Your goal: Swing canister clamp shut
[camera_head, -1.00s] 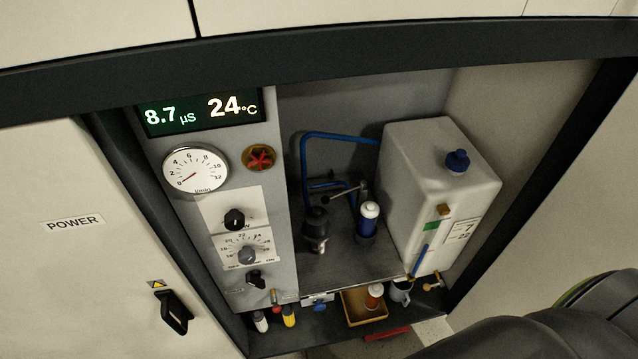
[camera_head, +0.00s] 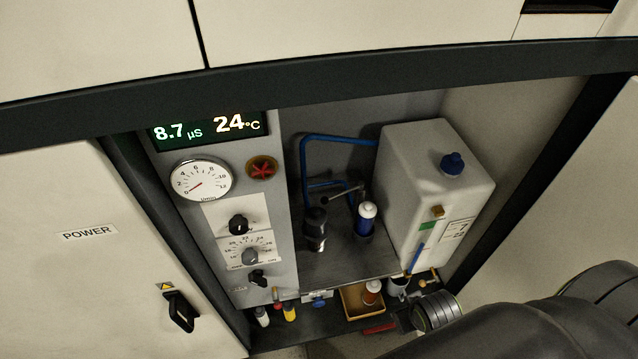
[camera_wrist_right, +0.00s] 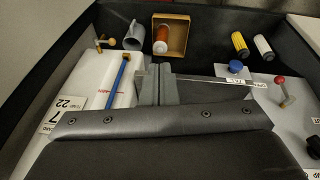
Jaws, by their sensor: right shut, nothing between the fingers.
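A canister with a white top and blue body (camera_head: 366,219) stands upright in a dark holder on the cabinet's grey shelf. A thin metal lever (camera_head: 340,193) shows just behind and left of it; I cannot tell whether this is the clamp or how far it is swung. My right gripper shows in the right wrist view (camera_wrist_right: 158,80), its grey fingers together and empty. In the head view my right arm comes in from the lower right, in front of and below the shelf, apart from the canister. My left gripper is out of view.
A large white tank (camera_head: 428,190) with a blue cap stands right of the canister. A dark pump (camera_head: 315,230) stands left of it, under blue piping (camera_head: 335,138). Below the shelf are a tan box (camera_head: 350,306) holding an orange-and-white bottle (camera_head: 371,292), and a grey mug (camera_head: 397,287).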

